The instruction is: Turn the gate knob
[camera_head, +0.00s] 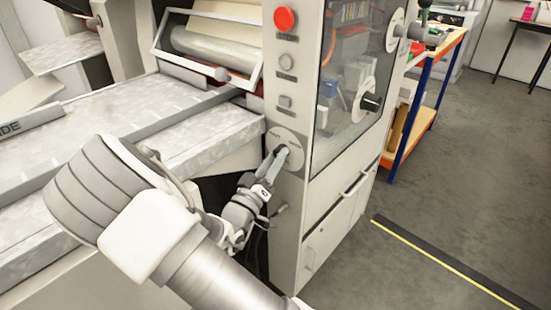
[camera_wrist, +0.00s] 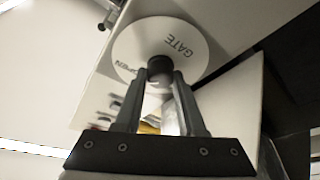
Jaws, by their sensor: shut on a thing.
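The gate knob (camera_wrist: 160,68) is a small dark round knob on a pale round plate (camera_wrist: 195,50) marked "GATE" and "OPEN" in the wrist view. In the head view the plate (camera_head: 290,138) sits on the narrow front panel, below the buttons. My gripper (camera_wrist: 163,78) is shut on the knob, one finger on each side of it. In the head view my gripper (camera_head: 281,153) reaches the knob from the lower left, and its fingers hide most of the knob. The knob's pointer position cannot be made out.
A red button (camera_head: 285,19) and smaller buttons (camera_head: 285,101) sit above the plate. A glazed door with a black knob (camera_head: 372,103) is to the right. A metal bed (camera_head: 210,128) lies left. An orange-and-blue bench (camera_head: 433,90) stands behind; the right floor is clear.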

